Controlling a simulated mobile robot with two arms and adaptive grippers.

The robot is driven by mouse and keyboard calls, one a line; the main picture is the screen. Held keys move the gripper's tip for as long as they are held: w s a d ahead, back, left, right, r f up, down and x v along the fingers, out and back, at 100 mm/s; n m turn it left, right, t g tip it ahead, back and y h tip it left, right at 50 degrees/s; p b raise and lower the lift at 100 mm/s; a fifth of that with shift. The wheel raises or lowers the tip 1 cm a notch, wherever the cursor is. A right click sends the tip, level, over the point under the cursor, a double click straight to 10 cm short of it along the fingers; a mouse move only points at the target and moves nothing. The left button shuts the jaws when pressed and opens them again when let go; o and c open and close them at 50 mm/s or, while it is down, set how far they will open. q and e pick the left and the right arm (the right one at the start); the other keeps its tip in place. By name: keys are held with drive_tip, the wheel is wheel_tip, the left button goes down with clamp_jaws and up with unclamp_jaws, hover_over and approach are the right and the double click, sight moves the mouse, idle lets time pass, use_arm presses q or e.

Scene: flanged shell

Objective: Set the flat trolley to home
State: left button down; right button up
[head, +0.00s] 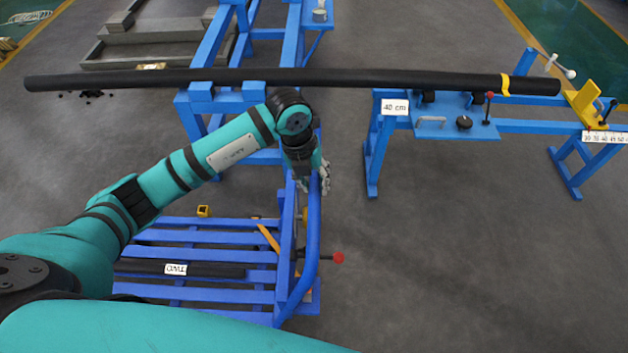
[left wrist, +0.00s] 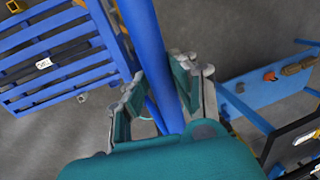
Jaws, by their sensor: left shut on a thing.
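The flat trolley (head: 205,254) is a low blue slatted deck with an upright blue tube handle (head: 313,235) at its right end. A short black bar (head: 215,270) with a white label lies on the deck. My left gripper (head: 320,185) is at the top of the handle. In the left wrist view, the fingers of the left gripper (left wrist: 160,88) stand on either side of the blue handle tube (left wrist: 142,32), shut on it. The slatted deck shows there at upper left (left wrist: 62,60). My right gripper is in neither view.
A long black pipe (head: 330,78) lies across blue stands behind the trolley. A blue bench (head: 450,125) with a "40 cm" sign stands at right. A red knob (head: 338,257) sticks out beside the handle. Grey floor (head: 450,270) is clear at lower right.

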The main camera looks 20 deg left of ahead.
use_arm(q)
drive_tip(key=shift+a+f, duration=0.1)
drive_tip(key=shift+a, duration=0.4)
drive_tip(key=shift+s, duration=0.1)
drive_tip(key=shift+a, duration=0.15)
drive_tip(key=c, duration=1.4)
unclamp_jaws()
drive_tip(key=o, duration=0.4)
drive_tip(key=shift+s+a, duration=0.15)
drive_tip(key=shift+c, duration=0.2)
drive_tip(key=shift+r, duration=0.2)
